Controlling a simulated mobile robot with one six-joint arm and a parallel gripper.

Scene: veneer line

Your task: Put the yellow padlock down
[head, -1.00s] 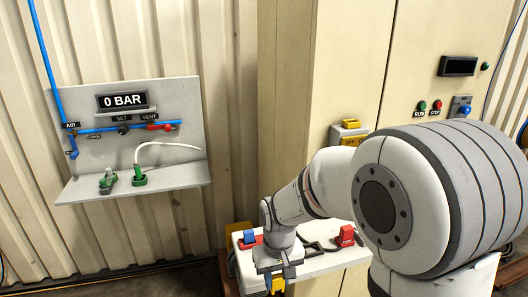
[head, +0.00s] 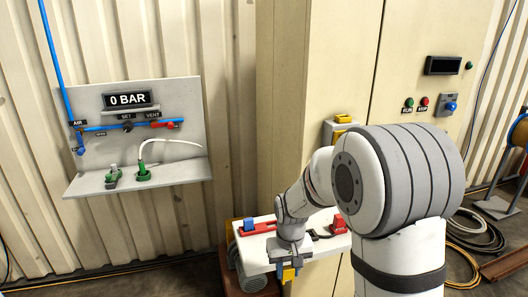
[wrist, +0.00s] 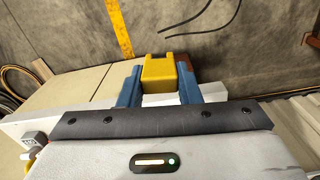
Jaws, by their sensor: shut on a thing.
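The yellow padlock (wrist: 159,73) sits between the two blue fingers of my gripper (wrist: 159,88) in the wrist view. The gripper is shut on it. In the head view, the padlock (head: 289,274) shows as a small yellow patch under my gripper (head: 288,268), at the front edge of the white shelf (head: 262,264). Whether the padlock touches the shelf cannot be told. The rest of it is hidden by the gripper.
On the shelf, a red piece with a blue block (head: 249,226) lies left of my wrist, and a red block (head: 337,225) lies right. A grey panel reading 0 BAR (head: 128,99) hangs at the left. Coiled hoses (head: 470,240) lie on the floor at the right.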

